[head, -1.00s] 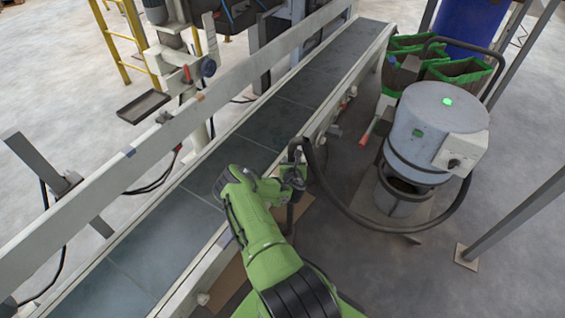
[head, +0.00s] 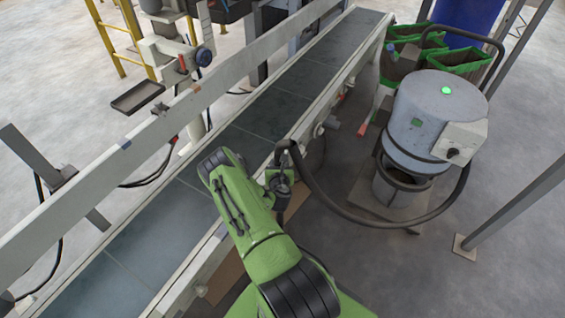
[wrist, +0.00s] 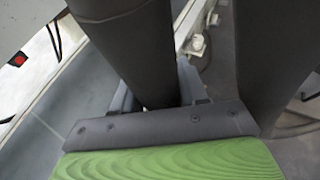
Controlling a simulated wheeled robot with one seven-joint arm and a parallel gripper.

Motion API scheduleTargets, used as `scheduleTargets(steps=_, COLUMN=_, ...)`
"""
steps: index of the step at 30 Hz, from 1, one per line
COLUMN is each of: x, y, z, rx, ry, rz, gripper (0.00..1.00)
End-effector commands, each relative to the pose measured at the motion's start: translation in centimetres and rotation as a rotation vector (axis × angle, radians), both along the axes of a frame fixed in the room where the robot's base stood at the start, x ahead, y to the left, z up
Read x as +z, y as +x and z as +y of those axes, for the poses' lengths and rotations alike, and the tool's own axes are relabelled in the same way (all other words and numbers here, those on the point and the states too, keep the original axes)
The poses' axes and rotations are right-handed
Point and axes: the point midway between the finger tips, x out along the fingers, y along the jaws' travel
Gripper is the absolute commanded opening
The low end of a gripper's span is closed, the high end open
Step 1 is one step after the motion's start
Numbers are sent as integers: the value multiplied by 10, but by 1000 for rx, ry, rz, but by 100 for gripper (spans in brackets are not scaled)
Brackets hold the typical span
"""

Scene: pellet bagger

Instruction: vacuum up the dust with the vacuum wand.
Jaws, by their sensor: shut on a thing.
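My gripper (head: 279,184) is shut on the dark vacuum wand, beside the near rail of the conveyor. In the wrist view the wand (wrist: 140,55) is a thick dark tube running up from between my fingers. A second dark tube, likely the hose (wrist: 278,60), passes at the right. In the head view the black hose (head: 340,209) loops from the wand to the blue-grey vacuum drum (head: 420,120), which shows a green light. My arm hides much of the wand, and its tip is not clear. I cannot make out the dust.
The grey conveyor belt (head: 255,125) runs diagonally between pale side rails. Green-rimmed bins (head: 462,62) stand behind the vacuum. A grey post (head: 515,207) stands at the right. A small dark tray (head: 138,97) is beyond the far rail. Open floor lies at the lower right.

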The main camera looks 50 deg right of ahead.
Motion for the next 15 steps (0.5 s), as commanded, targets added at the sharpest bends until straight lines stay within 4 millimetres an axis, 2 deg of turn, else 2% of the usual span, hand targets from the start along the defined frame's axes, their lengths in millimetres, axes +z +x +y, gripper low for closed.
scheduleTargets(steps=15, x=-3, y=-4, z=36, rx=-2, ry=-1, rz=0, gripper=6)
